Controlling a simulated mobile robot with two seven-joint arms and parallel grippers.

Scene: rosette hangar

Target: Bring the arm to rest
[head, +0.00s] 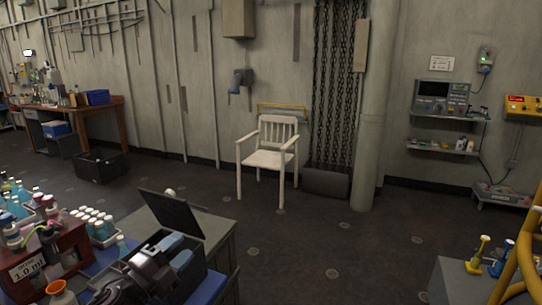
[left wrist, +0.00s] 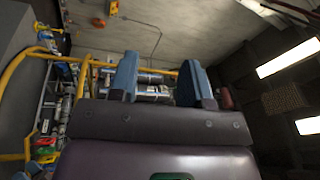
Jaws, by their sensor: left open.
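My left gripper (head: 176,251) is low in the head view, left of centre, over the front table. Its two blue fingers stand apart with nothing seen between them. In the left wrist view the same gripper (left wrist: 160,82) shows both blue fingers spread, with open room and distant wall gear beyond them. My right gripper is in neither view.
A dark open-lidded case (head: 172,214) sits close behind the gripper. Bottles (head: 98,224) and a wooden rack marked 1.0 ml (head: 50,262) crowd the left. A white chair (head: 268,158) stands farther back. The floor (head: 330,245) at centre right is clear. Yellow tubing (head: 520,255) edges the right.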

